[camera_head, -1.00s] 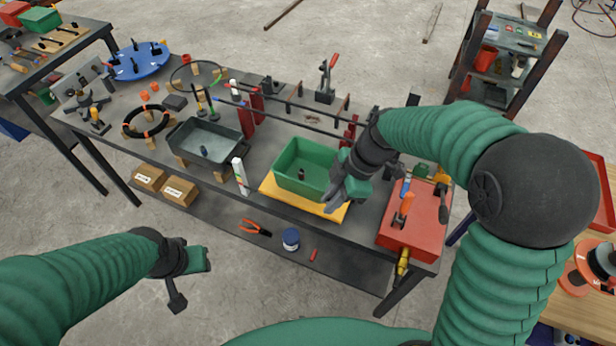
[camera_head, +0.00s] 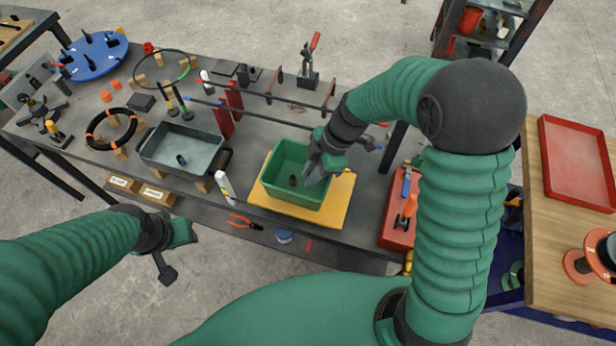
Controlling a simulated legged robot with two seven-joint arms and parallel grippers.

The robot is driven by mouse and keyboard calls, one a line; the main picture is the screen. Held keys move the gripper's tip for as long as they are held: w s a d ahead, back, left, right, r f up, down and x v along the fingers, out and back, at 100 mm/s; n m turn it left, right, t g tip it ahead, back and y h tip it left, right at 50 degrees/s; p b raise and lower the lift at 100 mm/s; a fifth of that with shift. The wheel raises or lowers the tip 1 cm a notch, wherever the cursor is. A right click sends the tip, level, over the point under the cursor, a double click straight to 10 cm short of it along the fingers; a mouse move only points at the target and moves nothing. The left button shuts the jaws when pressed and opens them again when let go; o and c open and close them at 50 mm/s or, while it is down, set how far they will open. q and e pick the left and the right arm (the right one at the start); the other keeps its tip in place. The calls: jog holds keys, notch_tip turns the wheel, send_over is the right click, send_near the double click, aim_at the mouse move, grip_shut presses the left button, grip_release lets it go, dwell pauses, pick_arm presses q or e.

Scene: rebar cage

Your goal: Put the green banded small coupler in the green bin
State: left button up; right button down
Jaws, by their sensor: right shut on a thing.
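The green bin (camera_head: 270,181) sits on a yellow mat at the middle of the workbench. A small dark coupler (camera_head: 293,181) is inside it; I cannot make out a green band on it. Another small dark coupler (camera_head: 181,160) lies in the grey tray (camera_head: 150,150). My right gripper (camera_head: 312,174) points down at the right side of the green bin, its fingertips over the bin's inside. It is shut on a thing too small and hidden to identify. My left gripper (camera_head: 172,252) is open and empty, in front of the bench, well away from the bin.
The yellow mat (camera_head: 338,206) surrounds the bin. Black bars (camera_head: 260,118) on red stands cross the bench behind it. A red tray (camera_head: 578,165) is on the wooden table.

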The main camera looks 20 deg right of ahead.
jog(key=f, duration=0.4)
jog(key=shift+w+d+f, duration=0.1)
jog(key=shift+w, duration=0.2)
jog(key=shift+s, duration=0.1)
jog(key=c, duration=1.6)
grip_release()
jog(key=v, duration=1.2)
jog(key=s+f+m+h, duration=0.1)
jog(key=s+m, duration=0.2)
jog(key=m, duration=0.3)
jog(key=s+d+f+m+t+h, duration=0.1)
jog(key=s+f+m+h, duration=0.1)
jog(key=m, duration=0.3)
jog(key=s+d+f+m+t+h, duration=0.1)
jog(key=s+m, duration=0.3)
jog(key=m, duration=0.2)
jog(key=shift+s+d+f+m, duration=0.1)
jog(key=shift+d+f+m, duration=0.1)
jog(key=shift+f+m, duration=0.1)
